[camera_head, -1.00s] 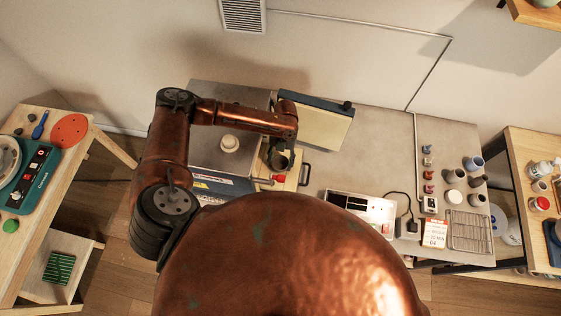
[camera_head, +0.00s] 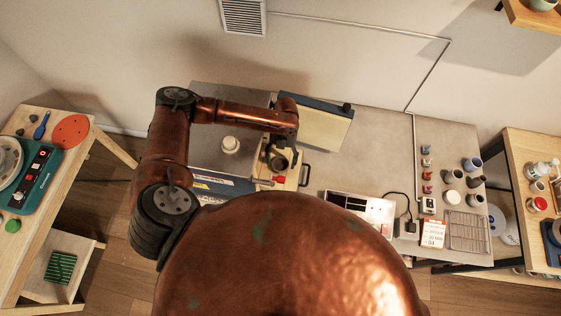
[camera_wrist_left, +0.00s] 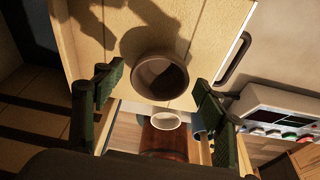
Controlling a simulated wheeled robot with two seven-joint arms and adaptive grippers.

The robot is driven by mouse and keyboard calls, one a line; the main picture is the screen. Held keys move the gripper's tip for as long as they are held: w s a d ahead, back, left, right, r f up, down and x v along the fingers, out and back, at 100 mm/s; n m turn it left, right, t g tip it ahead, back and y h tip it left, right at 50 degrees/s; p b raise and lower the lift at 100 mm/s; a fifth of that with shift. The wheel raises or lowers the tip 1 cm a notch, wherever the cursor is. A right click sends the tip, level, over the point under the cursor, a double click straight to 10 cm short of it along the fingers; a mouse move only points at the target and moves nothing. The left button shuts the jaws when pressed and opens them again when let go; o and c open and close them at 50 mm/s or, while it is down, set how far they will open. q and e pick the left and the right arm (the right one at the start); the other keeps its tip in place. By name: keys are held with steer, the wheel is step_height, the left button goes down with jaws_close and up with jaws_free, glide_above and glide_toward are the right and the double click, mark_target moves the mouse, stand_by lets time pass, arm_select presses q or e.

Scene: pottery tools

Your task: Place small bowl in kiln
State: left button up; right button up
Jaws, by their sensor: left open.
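A small brown bowl (camera_wrist_left: 160,75) shows in the left wrist view, on or just above a cream surface (camera_wrist_left: 90,40). My left gripper (camera_wrist_left: 155,84) is open, with one dark green finger on each side of the bowl; I see gaps between fingers and bowl. In the head view, the left gripper (camera_head: 279,164) hangs over a cream block with a handle, and its fingers are hard to make out. My right gripper is out of view.
A cream panel with a dark blue edge (camera_head: 322,124) stands behind the gripper. A control box (camera_head: 375,208), several cups and a wire rack (camera_head: 467,232) lie to the right on the grey table (camera_head: 385,135).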

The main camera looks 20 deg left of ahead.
mark_target(282, 162)
arm_select(q)
steer(key=p+v, duration=0.2)
steer(key=v, duration=0.2)
steer(key=shift+r, duration=0.3)
steer(key=shift+w+r, duration=0.2)
steer(key=shift+r, duration=0.3)
